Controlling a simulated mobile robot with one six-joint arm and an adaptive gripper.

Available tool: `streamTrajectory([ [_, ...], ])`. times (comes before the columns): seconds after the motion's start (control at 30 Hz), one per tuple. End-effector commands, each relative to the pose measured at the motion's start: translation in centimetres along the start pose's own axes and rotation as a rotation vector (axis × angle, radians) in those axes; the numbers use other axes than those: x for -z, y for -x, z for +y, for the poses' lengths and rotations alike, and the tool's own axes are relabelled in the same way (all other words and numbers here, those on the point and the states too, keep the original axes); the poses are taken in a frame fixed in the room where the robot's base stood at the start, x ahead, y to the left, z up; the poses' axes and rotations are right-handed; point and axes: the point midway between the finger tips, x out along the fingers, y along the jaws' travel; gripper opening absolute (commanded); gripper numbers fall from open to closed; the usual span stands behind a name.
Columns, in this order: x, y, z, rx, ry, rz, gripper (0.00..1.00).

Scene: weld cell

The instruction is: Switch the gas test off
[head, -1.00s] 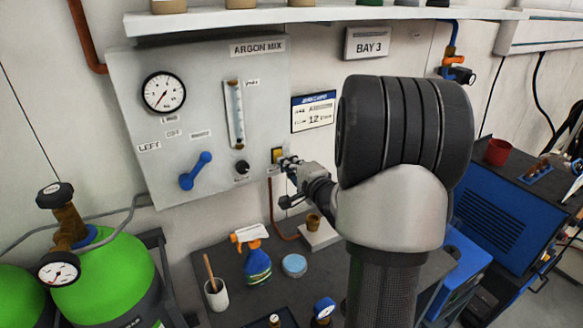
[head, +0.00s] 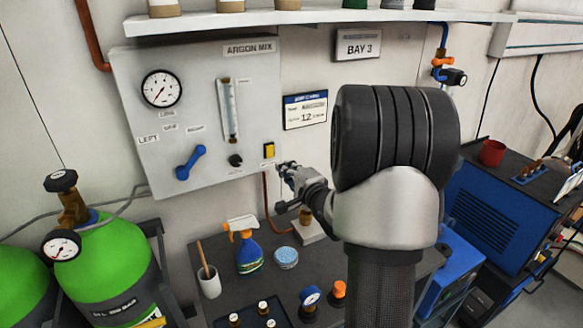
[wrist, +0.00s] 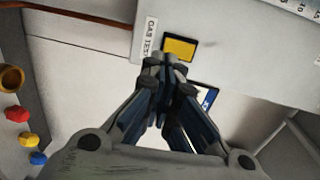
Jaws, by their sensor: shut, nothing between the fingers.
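The gas test switch is a yellow rocker in a black frame (head: 269,150) at the lower right corner of the grey ARGON MIX panel (head: 215,75). In the wrist view the yellow rocker (wrist: 179,48) shows beside a GAS TEST label (wrist: 150,38). I cannot tell from its face which way it is set. My gripper (head: 284,167) is shut and empty, just below and right of the switch. In the wrist view its fingertips (wrist: 166,62) overlap the switch's lower edge; a small gap seems to separate them, but contact is hard to judge.
The panel also carries a gauge (head: 161,88), a flow tube (head: 230,110), a black knob (head: 235,160) and a blue lever (head: 190,163). Below are a spray bottle (head: 248,252), a mug (head: 209,284) and a round tin (head: 286,258) on the bench. Green cylinders (head: 105,265) stand left.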

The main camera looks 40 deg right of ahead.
Motion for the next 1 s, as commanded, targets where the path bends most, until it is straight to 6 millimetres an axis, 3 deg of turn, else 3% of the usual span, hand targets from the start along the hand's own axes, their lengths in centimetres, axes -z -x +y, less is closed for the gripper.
streamTrajectory([
  [0.03,0.3,1.5,0.3,-0.006,-0.004,0.006,0.0],
  [0.2,0.3,5.1,1.1,-0.005,-0.005,0.007,0.0],
  [0.4,0.3,8.2,1.8,-0.003,-0.003,0.007,0.0],
  [0.6,0.2,9.4,2.1,-0.002,-0.002,0.004,0.0],
  [1.0,0.2,9.4,2.2,-0.002,-0.002,0.004,0.0],
])
